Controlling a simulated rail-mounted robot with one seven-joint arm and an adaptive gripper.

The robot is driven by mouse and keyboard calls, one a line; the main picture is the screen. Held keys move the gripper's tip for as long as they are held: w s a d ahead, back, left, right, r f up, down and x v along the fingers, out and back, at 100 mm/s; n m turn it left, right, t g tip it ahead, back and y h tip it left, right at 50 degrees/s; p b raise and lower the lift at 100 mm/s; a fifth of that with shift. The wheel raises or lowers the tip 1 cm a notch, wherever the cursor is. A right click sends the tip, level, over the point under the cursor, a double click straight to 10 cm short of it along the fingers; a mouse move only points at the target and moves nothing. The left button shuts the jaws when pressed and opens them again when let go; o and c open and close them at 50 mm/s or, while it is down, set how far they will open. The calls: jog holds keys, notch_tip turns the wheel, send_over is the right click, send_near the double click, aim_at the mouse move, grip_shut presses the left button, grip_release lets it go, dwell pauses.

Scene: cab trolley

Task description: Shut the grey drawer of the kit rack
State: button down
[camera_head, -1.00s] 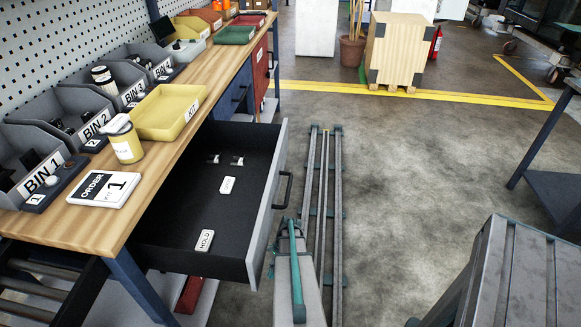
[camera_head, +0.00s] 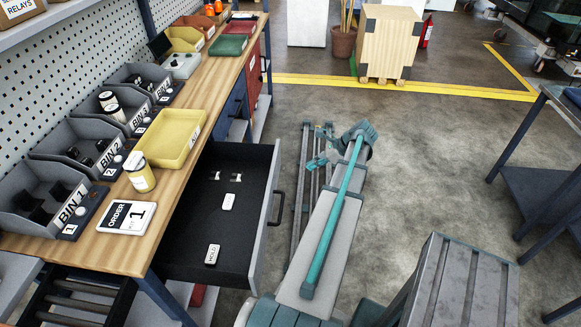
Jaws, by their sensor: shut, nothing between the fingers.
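The grey drawer (camera_head: 266,220) stands pulled out from under the wooden workbench, its front panel facing right into the aisle. Its dark bar handle (camera_head: 280,207) shows on that front. Inside the drawer's black tray lie a white card marked HOLD (camera_head: 212,254), another white tag (camera_head: 228,202) and two small pale pieces (camera_head: 236,178). My arm, grey with a teal stripe, reaches up the picture to the right of the drawer, apart from the handle in this view. I cannot make out my gripper's fingers beyond the teal joint at the arm's far end.
The workbench top (camera_head: 110,248) carries several grey bins, a yellow tray (camera_head: 170,138), a yellow jar (camera_head: 139,172) and an order card (camera_head: 126,217). A grey slatted stand (camera_head: 465,285) is at the lower right. Open floor (camera_head: 430,160) lies right of my arm.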

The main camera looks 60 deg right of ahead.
jog(key=w+a+r+p+x, duration=0.1)
jog(key=p+x, duration=0.3)
jog(key=x, duration=0.8)
jog(key=shift+w+r, duration=0.25)
jog(key=shift+w, duration=0.35)
jog(key=shift+w+a, duration=0.1)
